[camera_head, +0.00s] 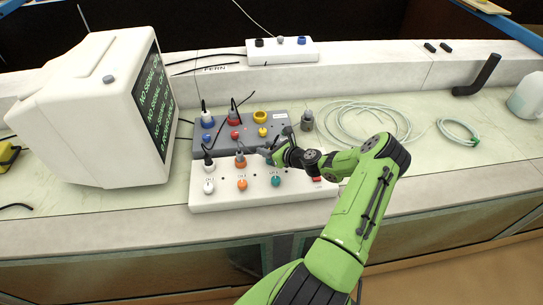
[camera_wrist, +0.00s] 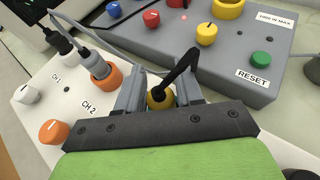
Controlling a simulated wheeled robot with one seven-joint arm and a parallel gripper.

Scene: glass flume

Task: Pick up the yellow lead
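The yellow lead's plug (camera_wrist: 160,98) shows in the wrist view as a yellow round body with a black bent sleeve rising to the upper right. It sits between the two grey fingers of my gripper (camera_wrist: 160,91). I see no clear gap at either side, so my gripper looks shut on it. In the head view my gripper (camera_head: 271,153) is low over the back right of the white panel (camera_head: 300,192), hiding the plug. Whether the plug touches the panel is hidden. An empty-looking yellow socket (camera_head: 260,116) is on the grey box (camera_head: 212,148) behind.
A monitor (camera_head: 100,110) stands left. Coiled pale tubing (camera_head: 350,123) lies right. The bench front right of the panel is mostly clear.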

